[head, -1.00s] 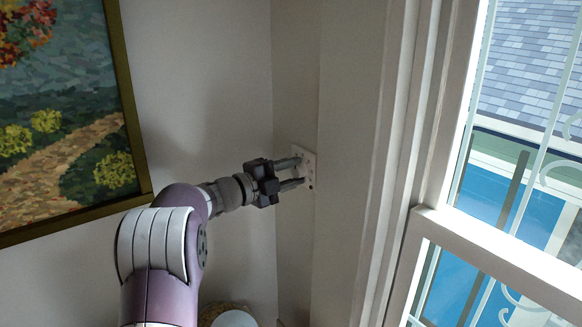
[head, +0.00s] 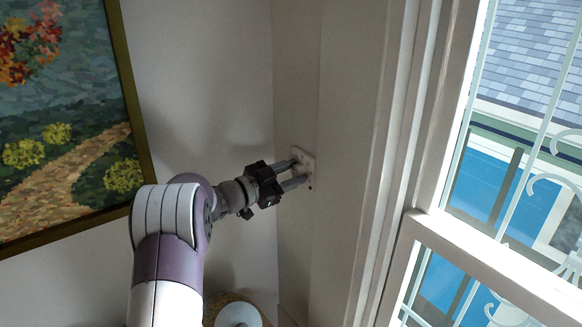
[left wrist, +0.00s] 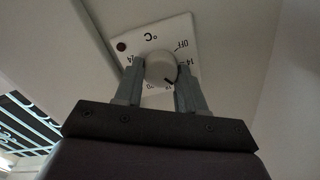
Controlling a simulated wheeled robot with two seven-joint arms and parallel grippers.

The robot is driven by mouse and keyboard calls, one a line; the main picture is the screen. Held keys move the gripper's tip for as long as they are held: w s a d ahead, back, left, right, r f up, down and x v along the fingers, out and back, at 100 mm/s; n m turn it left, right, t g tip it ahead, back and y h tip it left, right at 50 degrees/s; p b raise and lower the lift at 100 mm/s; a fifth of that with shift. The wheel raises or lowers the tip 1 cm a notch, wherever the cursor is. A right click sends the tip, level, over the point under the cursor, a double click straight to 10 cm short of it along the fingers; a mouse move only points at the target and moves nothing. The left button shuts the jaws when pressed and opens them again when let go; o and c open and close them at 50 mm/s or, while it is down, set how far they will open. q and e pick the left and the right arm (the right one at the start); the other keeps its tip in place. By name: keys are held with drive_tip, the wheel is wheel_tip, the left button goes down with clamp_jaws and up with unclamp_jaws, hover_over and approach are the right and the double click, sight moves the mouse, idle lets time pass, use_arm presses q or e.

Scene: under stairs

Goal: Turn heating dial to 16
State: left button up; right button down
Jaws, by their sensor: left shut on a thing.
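The heating dial is a round, pale knob (left wrist: 161,67) on a white square plate (left wrist: 166,38), which is fixed to the wall in the corner. In the left wrist view the plate appears upside down, with °C, OFF and 14 readable. The knob's dark pointer mark sits at its lower right, near the right finger; the number beside it is partly hidden. In the head view the plate (head: 308,156) is small and its numbers cannot be read. My left gripper (left wrist: 160,74) has a finger on each side of the knob and is shut on it. My right gripper is not in view.
A framed landscape painting (head: 60,130) hangs on the left wall. A white window frame (head: 480,260) stands to the right of the plate. A round object (head: 236,313) is low in the corner below my arm.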

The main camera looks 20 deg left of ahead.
use_arm(q)
drive_tip(key=shift+n+p, duration=0.3)
drive_tip(key=shift+n, duration=0.3)
drive_tip(key=shift+f, duration=0.1)
drive_tip(key=o, duration=1.1)
drive_tip(key=shift+c, duration=0.2)
drive_tip(key=shift+s+a, duration=0.1)
drive_tip(key=b+v, duration=0.5)
drive_tip(key=v, duration=0.7)
drive_tip(key=shift+b, duration=0.3)
drive_tip(key=shift+s+a, duration=0.1)
drive_tip(key=shift+s, duration=0.05)
